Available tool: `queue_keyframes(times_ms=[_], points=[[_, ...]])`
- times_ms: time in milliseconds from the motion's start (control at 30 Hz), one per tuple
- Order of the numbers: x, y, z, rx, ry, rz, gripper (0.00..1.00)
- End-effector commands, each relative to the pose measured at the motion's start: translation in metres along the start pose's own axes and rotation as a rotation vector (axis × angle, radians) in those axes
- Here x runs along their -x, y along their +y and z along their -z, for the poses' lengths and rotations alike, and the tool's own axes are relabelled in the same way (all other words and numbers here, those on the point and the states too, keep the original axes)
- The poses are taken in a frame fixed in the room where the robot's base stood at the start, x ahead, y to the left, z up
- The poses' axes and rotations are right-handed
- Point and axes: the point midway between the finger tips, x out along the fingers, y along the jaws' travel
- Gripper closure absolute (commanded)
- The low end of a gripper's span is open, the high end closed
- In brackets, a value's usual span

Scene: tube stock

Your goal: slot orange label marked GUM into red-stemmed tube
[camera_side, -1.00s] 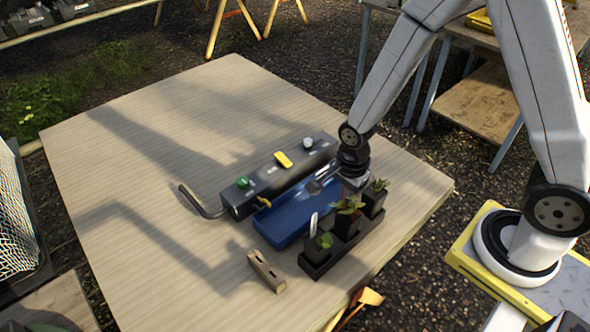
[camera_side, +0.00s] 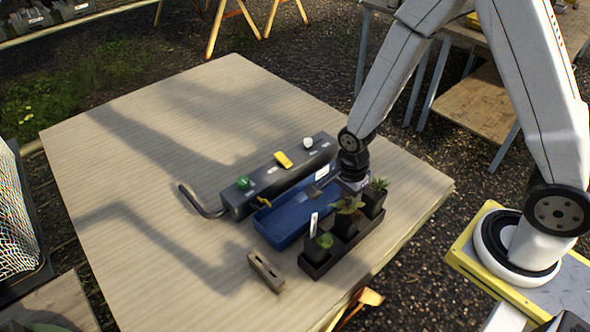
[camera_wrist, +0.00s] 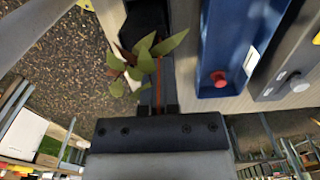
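A thin orange strip (camera_wrist: 158,72), seen edge-on, is between the fingers of my gripper (camera_wrist: 158,92) in the wrist view; no GUM lettering can be read. My gripper is shut on it. In the side view my gripper (camera_side: 352,186) is over the black tray (camera_side: 320,268) of potted plants, close to the middle plant (camera_side: 347,206). The wrist view shows green and reddish-brown leaves (camera_wrist: 145,55) beside and partly behind the fingers, with a black pot (camera_wrist: 147,22) beyond. Stem colours cannot be made out clearly.
A white label (camera_side: 313,225) stands in the near-left pot (camera_side: 318,246). An open blue tray (camera_side: 283,228) lies beside the pots, before a grey box (camera_side: 236,205) with green, yellow and white knobs. A slotted wooden block (camera_side: 266,271) lies in front. The table's left is clear.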

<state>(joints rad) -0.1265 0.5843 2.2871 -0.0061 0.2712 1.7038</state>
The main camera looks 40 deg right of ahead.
Motion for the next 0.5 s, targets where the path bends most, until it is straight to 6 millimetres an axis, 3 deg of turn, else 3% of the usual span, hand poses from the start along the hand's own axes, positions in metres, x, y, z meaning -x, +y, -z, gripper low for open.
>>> queue_keyframes(times_ms=[267,400,500], points=[[-0.004,0.0001,0.0,0.0,0.0,-0.001,1.0],[-0.0037,-0.0001,0.0,0.0,0.0,0.0,0.58],[-0.0036,-0.0001,0.0,0.0,0.0,0.0,0.58]])
